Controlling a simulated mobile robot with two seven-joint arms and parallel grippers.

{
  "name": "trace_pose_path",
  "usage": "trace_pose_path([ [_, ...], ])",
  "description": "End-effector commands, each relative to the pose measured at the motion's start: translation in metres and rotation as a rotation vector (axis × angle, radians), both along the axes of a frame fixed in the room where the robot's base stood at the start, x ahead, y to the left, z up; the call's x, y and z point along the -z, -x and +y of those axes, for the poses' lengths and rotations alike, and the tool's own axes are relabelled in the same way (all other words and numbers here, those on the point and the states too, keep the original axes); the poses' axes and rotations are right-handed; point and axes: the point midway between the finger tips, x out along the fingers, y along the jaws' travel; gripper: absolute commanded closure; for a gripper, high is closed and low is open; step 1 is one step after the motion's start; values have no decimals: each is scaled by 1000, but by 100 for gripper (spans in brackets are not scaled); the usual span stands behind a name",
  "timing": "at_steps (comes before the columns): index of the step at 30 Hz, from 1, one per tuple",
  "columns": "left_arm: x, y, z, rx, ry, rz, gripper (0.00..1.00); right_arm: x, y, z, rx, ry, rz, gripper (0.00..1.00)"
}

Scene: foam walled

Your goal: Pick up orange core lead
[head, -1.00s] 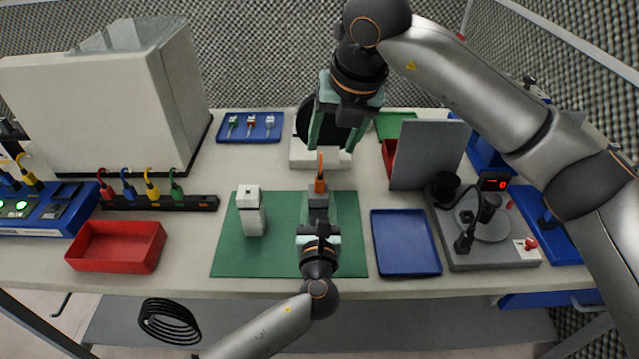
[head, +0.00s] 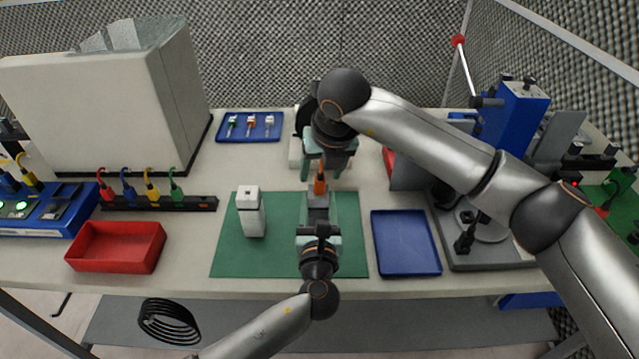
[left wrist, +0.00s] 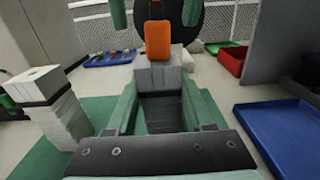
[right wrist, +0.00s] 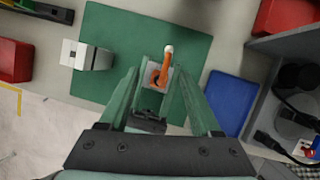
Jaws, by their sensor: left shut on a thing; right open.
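The orange lead (head: 320,180) stands upright in a grey block (head: 318,201) over the green mat. My left gripper (head: 319,212) is shut on that block from the front. In the left wrist view the lead (left wrist: 158,40) rises from the top of the block (left wrist: 160,75). My right gripper (head: 322,173) is open, with its fingers pointing down at the lead. In the right wrist view the lead (right wrist: 162,70), with a pale tip, lies between the open fingers and apart from them. Whether the block touches the mat is hidden.
A white block (head: 250,215) stands on the green mat (head: 225,260), left of my left gripper. A blue tray (head: 405,243) lies to the right and a red bin (head: 116,246) to the left. A grey panel (head: 405,175) stands behind the tray, near my right arm.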

Motion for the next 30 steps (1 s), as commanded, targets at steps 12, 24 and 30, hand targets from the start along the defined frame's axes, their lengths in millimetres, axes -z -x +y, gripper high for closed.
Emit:
trace_pose_path([
  [12, 0, 0, 0, 0, 0, 1, 100, 7, -3, 1, -1, 0, -2, 46],
  [24, 0, 0, 0, 0, 0, 1, 100, 7, -3, 1, 0, 0, -2, 91],
  [30, 0, 0, 0, 0, 0, 1, 100, 7, -3, 1, 0, 0, -2, 100],
])
